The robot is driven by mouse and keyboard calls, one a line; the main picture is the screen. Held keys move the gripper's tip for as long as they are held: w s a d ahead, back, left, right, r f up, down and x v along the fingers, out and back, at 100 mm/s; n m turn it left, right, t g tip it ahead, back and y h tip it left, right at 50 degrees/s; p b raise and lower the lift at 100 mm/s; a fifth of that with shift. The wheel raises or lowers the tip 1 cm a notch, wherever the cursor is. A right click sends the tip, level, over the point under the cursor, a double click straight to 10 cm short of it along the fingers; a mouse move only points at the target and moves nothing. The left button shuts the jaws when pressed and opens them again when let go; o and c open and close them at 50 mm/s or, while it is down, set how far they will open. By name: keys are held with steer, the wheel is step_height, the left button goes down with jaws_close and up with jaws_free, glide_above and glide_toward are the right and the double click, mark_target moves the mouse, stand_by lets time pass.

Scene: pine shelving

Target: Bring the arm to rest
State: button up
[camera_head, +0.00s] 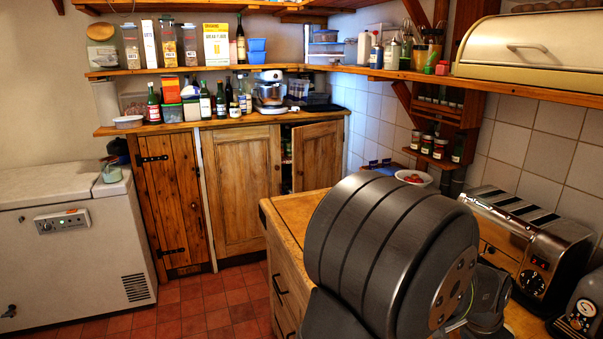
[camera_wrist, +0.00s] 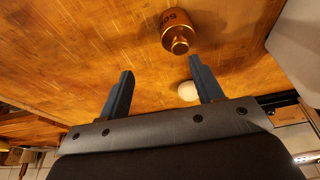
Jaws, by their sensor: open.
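My gripper (camera_wrist: 162,92) shows in the wrist view with its two dark fingers spread wide apart. It is open, with nothing between the fingers. In the head view my own dark arm fills the lower right and hides part of the counter; the gripper itself cannot be made out there.
A brass-coloured weight-like object (camera_wrist: 178,33) and a small pale round object (camera_wrist: 188,91) are on the wooden counter (camera_wrist: 80,50). A toaster (camera_head: 527,240) stands right of my arm. A white bowl (camera_head: 411,178) is behind it. A chest freezer (camera_head: 70,245) stands left.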

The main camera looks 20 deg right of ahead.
steer(key=s+a+r, duration=0.2)
steer(key=s+r, duration=0.3)
steer(key=s, duration=0.4)
steer(key=w+d+r, duration=0.2)
steer(key=w+r, duration=0.6)
steer(key=w, duration=0.5)
steer(key=w+d+r, duration=0.2)
steer(key=w+r, duration=0.5)
steer(key=w, duration=0.6)
steer(key=shift+w+r+m, duration=0.2)
steer(key=shift+r+m, duration=0.1)
steer(key=shift+r, duration=0.05)
steer(key=shift+s, duration=0.1)
steer(key=s+f, duration=0.4)
steer(key=s, duration=0.4)
steer(key=s+f, duration=0.5)
steer(key=s, duration=0.4)
